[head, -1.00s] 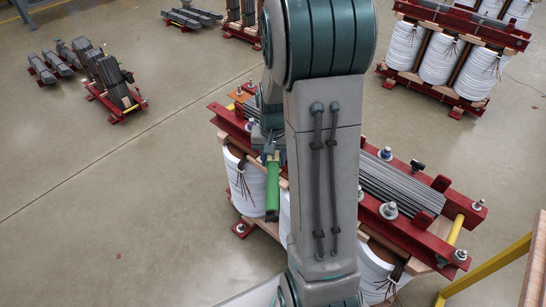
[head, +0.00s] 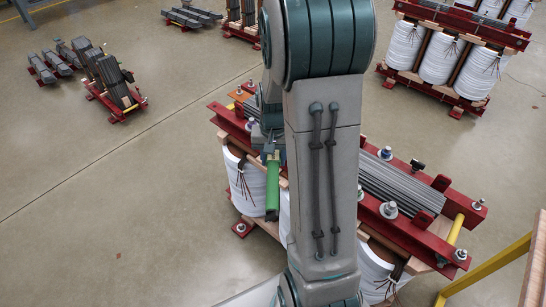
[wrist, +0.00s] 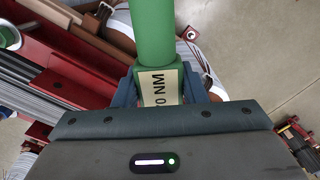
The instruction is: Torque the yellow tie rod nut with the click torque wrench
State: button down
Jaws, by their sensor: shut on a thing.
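My gripper (wrist: 158,92) is shut on the click torque wrench. The wrench's green handle (wrist: 152,30) runs up out of the wrist view, with a pale label partly reading "0 NM" at the jaws. In the head view the green handle (head: 272,188) hangs beside the near face of the transformer core, left of my arm. The wrench's head end is hidden, so I cannot tell whether it touches a nut. A yellow tie rod (head: 455,229) crosses the core's right end, with a nut (head: 459,256) at its near end. My arm hides the middle of the core.
The core has red clamp beams (head: 425,240), white coils (head: 245,182) and several upright studs with nuts (head: 388,210). A yellow rail (head: 485,268) stands at lower right. Another core (head: 440,55) stands at the back right.

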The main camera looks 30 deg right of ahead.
jog(key=shift+f+b, duration=1.5)
jog(key=shift+f, duration=0.45)
jog(key=shift+w, duration=0.1)
jog(key=shift+w+a+m+p, duration=0.15)
jog(key=shift+w+a+m, duration=0.2)
jog(key=shift+a+m, duration=0.2)
jog(key=shift+w+a+m+p, duration=0.15)
jog(key=shift+w+a+m, duration=0.15)
jog(key=shift+a+m, duration=0.2)
jog(key=shift+a, duration=0.1)
jog(key=shift+w+a+m+p, duration=0.45)
jog(key=shift+w+a+m, duration=0.5)
jog(key=shift+w+a+m+p, duration=0.5)
jog(key=shift+w+a+m, duration=0.3)
jog(key=shift+w+m, duration=0.25)
